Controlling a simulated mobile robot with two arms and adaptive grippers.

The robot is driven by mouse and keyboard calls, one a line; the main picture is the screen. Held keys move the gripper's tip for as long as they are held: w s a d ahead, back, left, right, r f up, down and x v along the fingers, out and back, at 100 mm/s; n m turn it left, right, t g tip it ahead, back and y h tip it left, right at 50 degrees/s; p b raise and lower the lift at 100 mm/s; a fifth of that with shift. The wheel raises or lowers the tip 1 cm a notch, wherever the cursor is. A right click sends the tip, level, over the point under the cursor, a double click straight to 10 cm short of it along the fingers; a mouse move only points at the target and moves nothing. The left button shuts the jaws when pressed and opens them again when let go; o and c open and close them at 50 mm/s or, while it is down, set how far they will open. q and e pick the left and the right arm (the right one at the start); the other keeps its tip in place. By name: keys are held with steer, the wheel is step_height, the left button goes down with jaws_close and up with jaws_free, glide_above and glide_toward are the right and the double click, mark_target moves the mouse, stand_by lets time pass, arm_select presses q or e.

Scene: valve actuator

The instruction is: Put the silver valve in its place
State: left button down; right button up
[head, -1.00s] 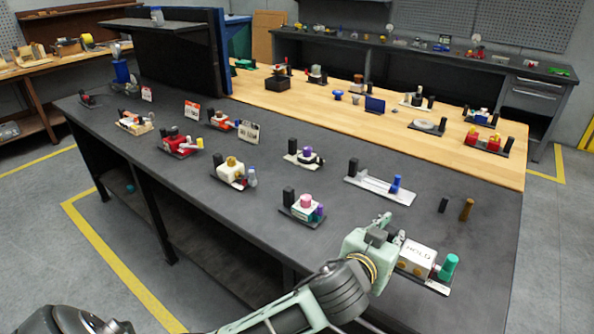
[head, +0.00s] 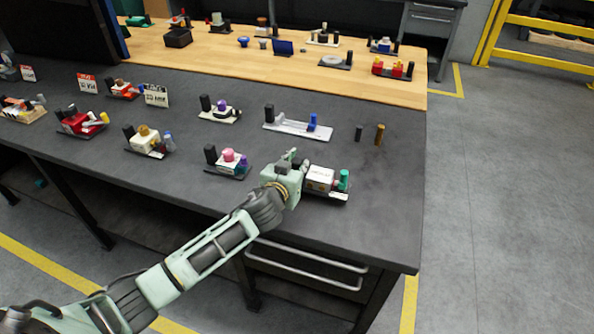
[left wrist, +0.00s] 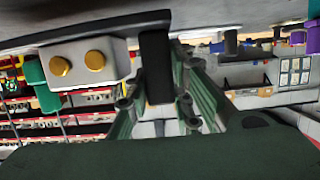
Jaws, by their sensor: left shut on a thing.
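My left gripper (head: 287,170) is at the front of the dark bench, beside the left end of a fixture with a white block (head: 320,178) and a green knob (head: 344,179). In the left wrist view, the fingers (left wrist: 158,103) are shut around a black post (left wrist: 155,65). This post stands beside a pale block (left wrist: 85,65) with two brass discs. I cannot pick out a silver valve for certain in either view; the gripper hides part of the fixture. My right gripper is not in view.
Several fixtures stand close by, including one with a pink knob (head: 229,157) and a pale plate with a blue valve (head: 312,123). A black peg (head: 359,132) and a brown peg (head: 380,134) stand to the right. The bench's front right corner (head: 385,225) is clear.

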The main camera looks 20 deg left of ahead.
arm_select(q)
step_height(320, 180, down, 2)
steer(key=shift+f, duration=0.1)
steer(key=c, duration=1.5)
jaws_free()
steer(key=shift+f, duration=0.1)
steer(key=shift+c, duration=0.2)
steer(key=shift+s, duration=0.1)
steer(key=b+v, duration=0.1)
steer(key=v, duration=1.1)
steer(key=shift+d, duration=0.1)
